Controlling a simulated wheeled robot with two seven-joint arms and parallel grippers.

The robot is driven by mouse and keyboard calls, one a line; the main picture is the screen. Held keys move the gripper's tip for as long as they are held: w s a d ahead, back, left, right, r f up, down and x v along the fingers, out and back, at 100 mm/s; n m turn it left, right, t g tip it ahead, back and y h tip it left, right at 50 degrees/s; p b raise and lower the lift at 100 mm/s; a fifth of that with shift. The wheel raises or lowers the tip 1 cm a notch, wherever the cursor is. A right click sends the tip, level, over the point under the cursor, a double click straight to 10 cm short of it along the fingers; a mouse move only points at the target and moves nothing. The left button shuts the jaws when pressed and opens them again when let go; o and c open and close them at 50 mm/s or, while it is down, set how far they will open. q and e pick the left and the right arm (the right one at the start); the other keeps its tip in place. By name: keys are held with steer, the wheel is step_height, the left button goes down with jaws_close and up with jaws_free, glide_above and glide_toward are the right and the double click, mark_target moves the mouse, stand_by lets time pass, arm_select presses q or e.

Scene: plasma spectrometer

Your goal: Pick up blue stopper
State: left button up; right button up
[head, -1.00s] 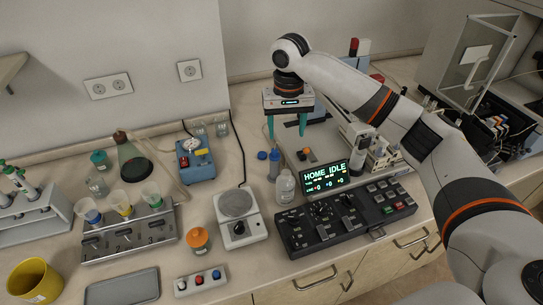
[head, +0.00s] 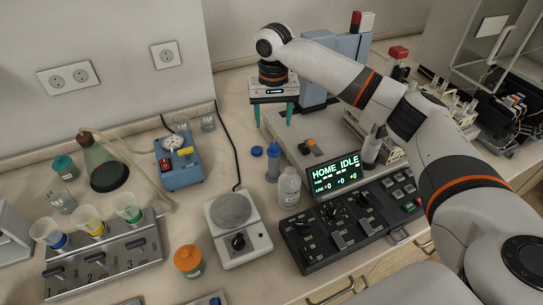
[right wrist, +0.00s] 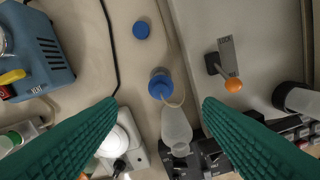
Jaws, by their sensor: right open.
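A small flat blue round piece (head: 257,151) lies on the bench left of a blue-topped bottle (head: 272,165). In the right wrist view the loose blue piece (right wrist: 141,29) is at the upper middle, and the bottle's blue top (right wrist: 161,85) is centred between the fingers. I cannot tell which of the two is the stopper meant. My right gripper (head: 273,118) is open, teal fingers pointing down, empty and apart from both blue things. In the right wrist view its fingertips (right wrist: 161,104) spread wide. My left gripper is not in view.
A clear bottle (head: 289,187) stands close in front of the blue-topped one. A hotplate (head: 238,228) is at the front left, a control panel (head: 345,230) and HOME IDLE display (head: 335,174) at the right. A blue pump (head: 180,162) stands left. A black cable runs nearby.

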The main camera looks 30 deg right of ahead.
mark_target(274, 144)
steer(key=f, duration=0.3)
steer(key=shift+s+f+p, duration=0.2)
steer(key=shift+s+p, duration=0.2)
steer(key=shift+w+f, duration=0.15)
steer(key=shift+f, duration=0.45)
step_height(274, 144, down, 4)
steer(key=shift+r+p, duration=0.2)
steer(key=shift+p, duration=0.8)
steer(key=shift+f, duration=0.6)
steer(key=c, duration=1.1)
